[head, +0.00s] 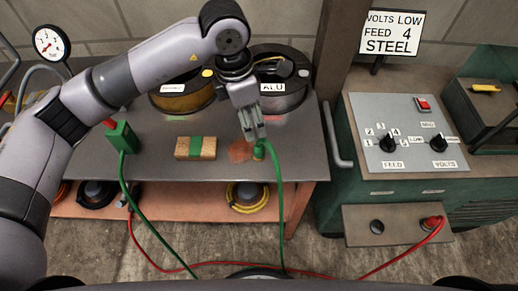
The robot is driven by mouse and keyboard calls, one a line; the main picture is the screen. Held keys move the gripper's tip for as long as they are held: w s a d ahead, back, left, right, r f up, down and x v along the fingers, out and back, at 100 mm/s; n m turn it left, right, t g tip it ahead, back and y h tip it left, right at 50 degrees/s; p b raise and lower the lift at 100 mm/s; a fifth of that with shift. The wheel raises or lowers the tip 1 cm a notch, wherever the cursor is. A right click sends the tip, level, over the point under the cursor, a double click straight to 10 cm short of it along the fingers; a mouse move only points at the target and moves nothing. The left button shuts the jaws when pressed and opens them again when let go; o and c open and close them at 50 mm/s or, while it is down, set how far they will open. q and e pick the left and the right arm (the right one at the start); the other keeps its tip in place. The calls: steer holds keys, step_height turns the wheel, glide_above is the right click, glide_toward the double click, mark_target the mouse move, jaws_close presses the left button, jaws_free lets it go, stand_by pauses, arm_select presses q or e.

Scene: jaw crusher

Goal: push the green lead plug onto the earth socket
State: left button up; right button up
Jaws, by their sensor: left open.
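A green plug (258,152) stands at the front edge of the grey metal bench, beside a reddish-brown patch. The green lead (280,200) runs from it down over the edge. My left gripper (256,136) is open and points down, with its fingertips just above or around the plug; I cannot tell whether they touch it. On the small panel at the lower right, a dark round socket (377,227) shows nothing in it. Beside it a red plug (432,223) sits in the other socket. No socket label is readable. My right gripper is out of view.
The bench (330,170) holds two wire spools, a brush-like wooden block (195,148) and a green block (122,138) with a green cable. A dark upright post (338,60) stands between bench and the control panel (408,130). A red lead (380,265) crosses the floor.

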mark_target(258, 146)
arm_select(q)
steer(key=f, duration=0.2)
steer(key=f+p, duration=0.1)
steer(key=f, duration=0.2)
steer(key=d+f, duration=0.1)
steer(key=f, duration=0.2)
steer(key=shift+w+d+f, duration=0.1)
steer(key=shift+w, duration=0.05)
steer(key=shift+f, duration=0.4)
steer(key=shift+w+d+f+p, duration=0.15)
steer(key=shift+f+p, duration=0.15)
steer(key=shift+f, duration=0.55)
steer(key=shift+s+d+f+p, duration=0.1)
steer(key=shift+f+p, duration=0.25)
steer(key=shift+f, duration=0.55)
steer(key=shift+w+d+f+p, duration=0.15)
steer(key=shift+f+p, duration=0.15)
steer(key=shift+f, duration=0.55)
steer(key=c, duration=1.1)
steer(key=shift+r, duration=0.1)
